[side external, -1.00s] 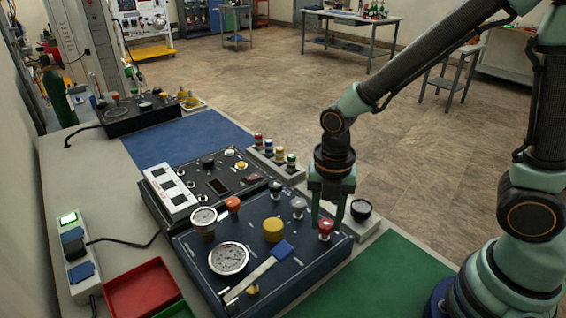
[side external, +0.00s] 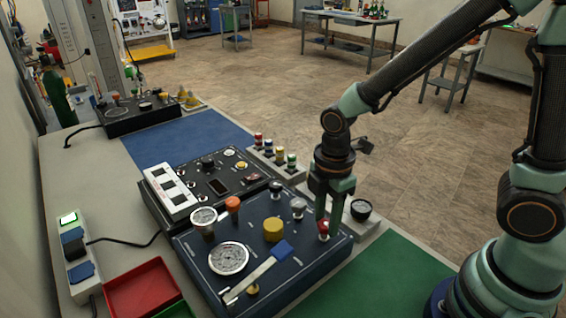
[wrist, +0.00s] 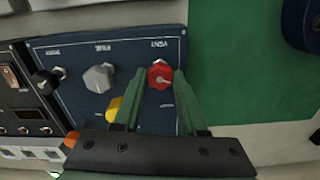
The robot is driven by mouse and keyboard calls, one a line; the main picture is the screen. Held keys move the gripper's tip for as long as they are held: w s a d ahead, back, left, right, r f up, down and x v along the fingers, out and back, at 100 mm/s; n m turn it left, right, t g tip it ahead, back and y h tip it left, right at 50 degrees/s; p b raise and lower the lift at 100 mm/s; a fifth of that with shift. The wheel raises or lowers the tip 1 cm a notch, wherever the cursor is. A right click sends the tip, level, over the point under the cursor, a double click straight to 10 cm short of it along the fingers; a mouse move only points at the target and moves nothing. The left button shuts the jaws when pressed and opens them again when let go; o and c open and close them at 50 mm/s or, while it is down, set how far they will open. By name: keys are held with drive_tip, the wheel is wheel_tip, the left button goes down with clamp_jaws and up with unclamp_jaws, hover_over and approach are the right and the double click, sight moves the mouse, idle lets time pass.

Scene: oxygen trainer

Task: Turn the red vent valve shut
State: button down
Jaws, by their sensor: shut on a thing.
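The red vent valve (side external: 323,228) is a small round knob near the right corner of the dark blue panel (side external: 300,262). In the wrist view the red knob (wrist: 160,75) has a pale pointer mark and sits under the word VENT. My gripper (side external: 328,225) points down over it. In the wrist view my gripper (wrist: 154,82) has one green finger on each side of the knob, shut on it. In the side view a finger covers part of the knob.
A grey knob (wrist: 99,77) and a yellow knob (side external: 273,229) are close to the valve. A blue-handled lever (side external: 262,270) and a white gauge (side external: 228,258) are also on the panel. A black round part (side external: 361,209) stands to the right. The green mat (side external: 375,275) is clear.

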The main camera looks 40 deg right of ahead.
sight(326, 223)
drive_tip(key=m, duration=0.6)
drive_tip(key=shift+m, duration=0.3)
drive_tip(key=m, duration=0.6)
drive_tip(key=shift+m, duration=0.3)
drive_tip(key=shift+c, duration=2.3)
unclamp_jaws()
wheel_tip(326, 223, up, 12)
drive_tip(key=shift+r, duration=0.1)
